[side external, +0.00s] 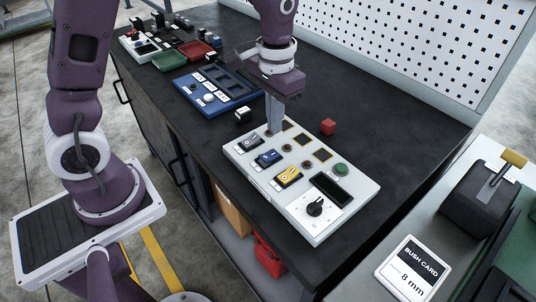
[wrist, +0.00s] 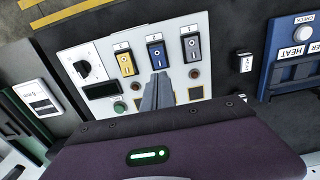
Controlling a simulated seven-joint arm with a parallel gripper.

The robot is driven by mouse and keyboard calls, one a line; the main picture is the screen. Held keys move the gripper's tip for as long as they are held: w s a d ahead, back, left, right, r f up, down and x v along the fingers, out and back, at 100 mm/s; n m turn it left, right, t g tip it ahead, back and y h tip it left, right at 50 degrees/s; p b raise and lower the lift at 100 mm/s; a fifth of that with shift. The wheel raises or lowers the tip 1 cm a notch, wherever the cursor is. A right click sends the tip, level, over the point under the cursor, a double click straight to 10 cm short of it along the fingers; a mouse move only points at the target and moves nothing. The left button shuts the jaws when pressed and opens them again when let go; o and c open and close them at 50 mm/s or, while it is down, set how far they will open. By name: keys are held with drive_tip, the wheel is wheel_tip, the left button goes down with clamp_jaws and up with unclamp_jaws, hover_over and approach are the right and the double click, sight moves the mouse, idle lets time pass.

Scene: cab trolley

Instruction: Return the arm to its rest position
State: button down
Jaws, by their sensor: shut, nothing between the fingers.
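My gripper (side external: 274,130) is shut and empty. It points down over the far-left part of a white control panel (side external: 262,198) on the dark bench top. In the wrist view its fingertips (wrist: 160,76) lie together just below the blue switch (wrist: 156,54). I cannot tell whether the tips touch the panel. The panel has a grey switch (side external: 252,145), the blue switch, a yellow switch (side external: 288,176), a black knob (side external: 315,207), a green button (side external: 340,169) and a dark display (side external: 331,190). The fingers hide part of the panel.
A red cube (side external: 328,127) and a small black-and-white block (side external: 243,115) lie near the panel. A blue tray unit (side external: 238,103) stands behind. A white pegboard (side external: 415,45) borders the bench. At right are a black device (side external: 478,198) and a bush card (side external: 412,270).

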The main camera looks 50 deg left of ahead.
drive_tip(key=shift+r, duration=0.15)
drive_tip(key=s+r+t, duration=0.3)
drive_tip(key=s+r, duration=0.5)
drive_tip(key=r, duration=0.3)
drive_tip(key=s+r+t, duration=0.2)
drive_tip(key=s, duration=0.9)
drive_tip(key=shift+s+a+r+t, duration=0.25)
drive_tip(key=shift+s+a+t, duration=0.1)
drive_tip(key=shift+a, duration=0.1)
